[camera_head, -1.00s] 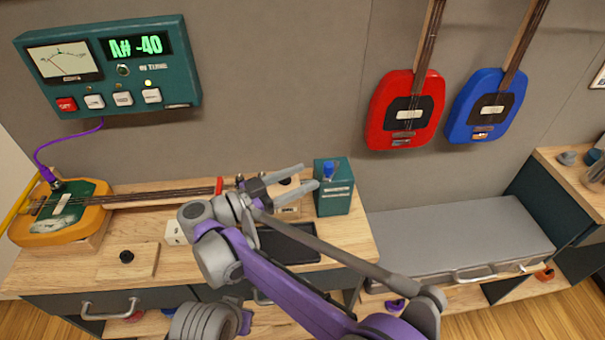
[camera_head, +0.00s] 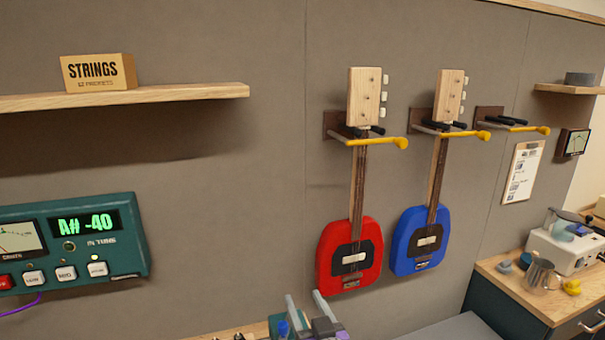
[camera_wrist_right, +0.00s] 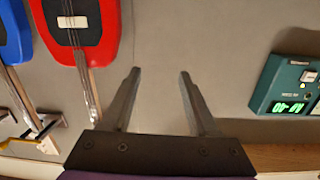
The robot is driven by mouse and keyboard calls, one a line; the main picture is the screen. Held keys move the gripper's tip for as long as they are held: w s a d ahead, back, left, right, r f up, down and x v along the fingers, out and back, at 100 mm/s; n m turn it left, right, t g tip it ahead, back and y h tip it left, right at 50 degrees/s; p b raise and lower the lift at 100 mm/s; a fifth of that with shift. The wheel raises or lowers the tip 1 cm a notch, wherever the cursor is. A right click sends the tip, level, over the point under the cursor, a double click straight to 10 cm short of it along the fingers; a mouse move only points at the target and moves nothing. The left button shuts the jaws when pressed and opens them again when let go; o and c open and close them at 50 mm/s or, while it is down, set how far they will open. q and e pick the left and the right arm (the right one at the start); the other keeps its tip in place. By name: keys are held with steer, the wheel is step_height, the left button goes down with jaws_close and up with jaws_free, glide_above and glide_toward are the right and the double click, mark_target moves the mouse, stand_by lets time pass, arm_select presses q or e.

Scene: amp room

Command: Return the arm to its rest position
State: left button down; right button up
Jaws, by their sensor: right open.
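My right gripper (camera_head: 308,308) shows at the bottom middle of the head view, with its two grey fingers pointing up. In the right wrist view the fingers (camera_wrist_right: 159,75) are spread apart with nothing between them, and the grey wall lies behind. The rest of my right arm is below the head view. My left gripper is in neither view.
A red guitar (camera_head: 350,270) and a blue guitar (camera_head: 418,262) hang on wall hooks. A green tuner (camera_head: 125,262) reads A# -40. A wooden shelf (camera_head: 190,92) holds a STRINGS box (camera_head: 98,72). A counter (camera_head: 520,290) stands at right.

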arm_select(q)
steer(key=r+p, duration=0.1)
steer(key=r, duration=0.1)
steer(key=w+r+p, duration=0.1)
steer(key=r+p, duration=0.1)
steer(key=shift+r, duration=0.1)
arm_select(e)
steer(key=s+d+f+m+g+h, duration=0.1)
steer(key=s+d+f+g+h, duration=0.1)
steer(key=s+d+f+g, duration=0.3)
steer(key=s+d+f+m+g+h, duration=0.1)
steer(key=s+d+f+g+h, duration=0.2)
steer(key=s+d+f, duration=0.9)
steer(key=s+f+g, duration=0.1)
steer(key=s+g, duration=0.2)
steer(key=s, duration=0.4)
steer(key=shift+f+m, duration=0.3)
steer(key=shift+m, duration=0.1)
steer(key=shift+w+d, duration=0.1)
